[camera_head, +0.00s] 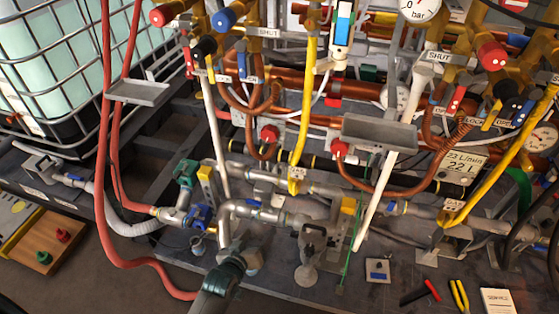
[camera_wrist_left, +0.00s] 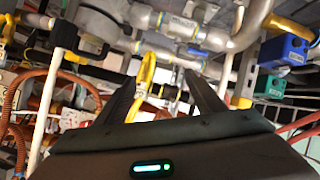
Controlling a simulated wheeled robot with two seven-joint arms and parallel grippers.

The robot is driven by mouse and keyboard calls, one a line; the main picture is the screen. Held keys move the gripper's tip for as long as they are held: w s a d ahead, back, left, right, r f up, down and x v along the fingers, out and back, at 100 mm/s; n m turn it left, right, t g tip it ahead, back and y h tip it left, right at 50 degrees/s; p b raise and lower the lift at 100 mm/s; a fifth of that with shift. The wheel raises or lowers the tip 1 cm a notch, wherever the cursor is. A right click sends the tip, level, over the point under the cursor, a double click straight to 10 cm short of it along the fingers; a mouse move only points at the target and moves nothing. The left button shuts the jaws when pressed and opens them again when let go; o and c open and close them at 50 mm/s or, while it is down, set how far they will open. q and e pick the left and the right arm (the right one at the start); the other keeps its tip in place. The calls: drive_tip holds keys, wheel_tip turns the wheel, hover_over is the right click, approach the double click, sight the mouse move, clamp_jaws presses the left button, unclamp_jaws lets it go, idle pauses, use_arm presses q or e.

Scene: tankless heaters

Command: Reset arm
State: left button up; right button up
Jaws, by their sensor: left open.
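The task names no object besides the arm. My left gripper (camera_wrist_left: 163,88) shows in the left wrist view, with its two dark fingers spread apart. Nothing is held between them. The wrist picture appears turned over relative to the head view. In the head view I cannot clearly make out the left fingertips among the pipes. My right gripper is in neither view.
A caged tank (camera_head: 75,60) stands at left. A wooden board (camera_head: 38,250) lies on the floor. Red-handled pliers (camera_head: 432,290) and a white card (camera_head: 497,301) lie at lower right.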

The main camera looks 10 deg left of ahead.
use_arm(q)
drive_tip(key=s+f+m+g+p, duration=0.3)
drive_tip(key=s+f, duration=0.6)
drive_tip(key=s, duration=0.4)
drive_tip(key=s+f+m+g+p, duration=0.3)
drive_tip(key=s+f+p, duration=0.3)
drive_tip(key=s+f, duration=0.4)
drive_tip(key=s+g, duration=0.1)
drive_tip(key=s, duration=0.3)
drive_tip(key=shift+d, duration=0.25)
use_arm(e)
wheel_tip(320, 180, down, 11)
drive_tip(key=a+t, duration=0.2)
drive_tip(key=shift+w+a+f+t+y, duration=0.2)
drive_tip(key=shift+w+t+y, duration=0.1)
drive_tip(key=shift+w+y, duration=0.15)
use_arm(q)
drive_tip(key=shift+w, duration=0.15)
